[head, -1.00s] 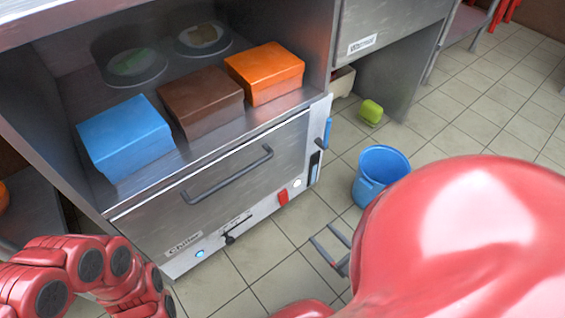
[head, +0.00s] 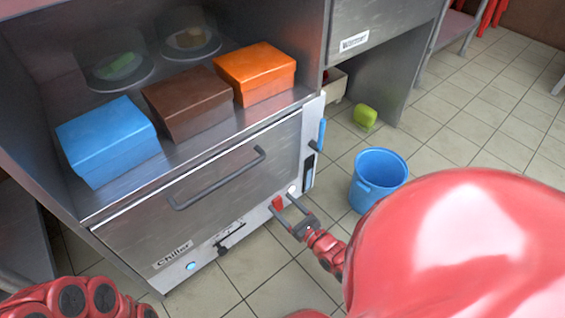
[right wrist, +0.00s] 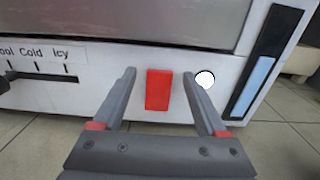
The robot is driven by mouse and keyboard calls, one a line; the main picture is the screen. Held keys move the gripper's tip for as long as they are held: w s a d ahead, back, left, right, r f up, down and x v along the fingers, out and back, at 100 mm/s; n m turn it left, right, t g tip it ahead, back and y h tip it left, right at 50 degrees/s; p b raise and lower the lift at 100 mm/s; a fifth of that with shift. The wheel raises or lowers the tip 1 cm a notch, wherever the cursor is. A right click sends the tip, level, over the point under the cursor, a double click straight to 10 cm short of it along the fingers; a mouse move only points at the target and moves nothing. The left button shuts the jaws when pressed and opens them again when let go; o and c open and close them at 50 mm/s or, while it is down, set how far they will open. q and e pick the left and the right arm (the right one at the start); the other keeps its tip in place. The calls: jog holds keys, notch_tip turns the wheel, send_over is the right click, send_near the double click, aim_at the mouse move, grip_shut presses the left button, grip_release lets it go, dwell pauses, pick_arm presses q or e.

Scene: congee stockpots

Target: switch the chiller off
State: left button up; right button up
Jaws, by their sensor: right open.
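The chiller (head: 215,185) is a steel drawer unit with a grey handle and a "Chiller" label. Its red switch (right wrist: 158,90) sits on the white lower panel, beside a round white spot (right wrist: 205,79). In the head view the red switch (head: 277,202) is near the panel's right end. My right gripper (head: 281,203) is open and empty. In the right wrist view its two fingers (right wrist: 158,74) stand on either side of the red switch, with gaps visible on both sides. Contact with the panel cannot be told. My left arm shows at the lower left; its gripper is out of view.
A slider (head: 231,235) marked Cool, Cold, Icy and a round blue light (head: 191,266) are on the same panel. Blue (head: 108,140), brown (head: 188,102) and orange (head: 255,73) boxes stand above. A blue bucket (head: 378,180) stands on the floor to the right.

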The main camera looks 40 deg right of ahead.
pick_arm(q)
jog(key=shift+f, duration=0.1)
pick_arm(e)
jog(key=shift+w, duration=0.35)
grip_shut()
